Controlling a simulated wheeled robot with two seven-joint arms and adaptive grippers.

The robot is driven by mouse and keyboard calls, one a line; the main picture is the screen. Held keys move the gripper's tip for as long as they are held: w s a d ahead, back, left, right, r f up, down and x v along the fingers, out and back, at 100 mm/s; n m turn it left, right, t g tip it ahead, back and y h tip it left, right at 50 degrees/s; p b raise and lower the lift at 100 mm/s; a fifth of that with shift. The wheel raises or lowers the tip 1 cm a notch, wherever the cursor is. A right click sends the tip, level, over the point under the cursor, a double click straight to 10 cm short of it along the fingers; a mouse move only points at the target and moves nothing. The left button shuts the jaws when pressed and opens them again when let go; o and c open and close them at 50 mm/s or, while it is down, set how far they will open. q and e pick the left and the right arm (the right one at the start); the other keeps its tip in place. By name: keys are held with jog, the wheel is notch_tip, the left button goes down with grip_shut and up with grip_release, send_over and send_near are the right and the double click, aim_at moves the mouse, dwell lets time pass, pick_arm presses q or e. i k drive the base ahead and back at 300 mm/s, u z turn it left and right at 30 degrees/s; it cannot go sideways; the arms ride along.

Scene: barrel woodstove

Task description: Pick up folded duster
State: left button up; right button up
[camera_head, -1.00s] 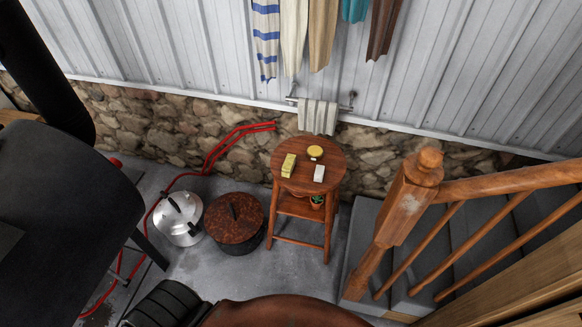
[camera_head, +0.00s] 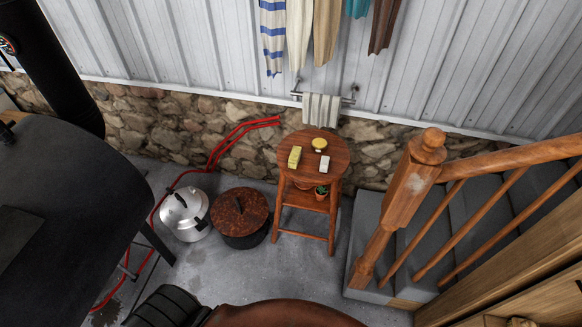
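A round wooden stool (camera_head: 312,174) stands against the stone wall. On its top lie a small yellow block-like item (camera_head: 294,157), a round yellow item (camera_head: 319,144) and a small white item (camera_head: 324,164). The yellow block-like item may be the folded duster, but it is too small to tell for certain. Neither of my grippers shows in the head view, and nothing covers the items on the stool.
A black barrel stove (camera_head: 65,215) fills the left side. A silver pot (camera_head: 184,218) and a rusty lidded pot (camera_head: 240,213) stand left of the stool. A wooden stair post (camera_head: 405,200) rises at right. Bare concrete floor (camera_head: 240,275) lies in front of the stool.

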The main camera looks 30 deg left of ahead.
aim_at(293, 160)
jog(key=k, duration=0.95)
jog(key=u, duration=0.85)
jog(key=i, duration=0.8)
jog(key=u, duration=0.7)
jog(key=i, duration=0.8)
jog(key=z, duration=0.75)
jog(key=i, duration=0.7)
jog(key=z, duration=0.8)
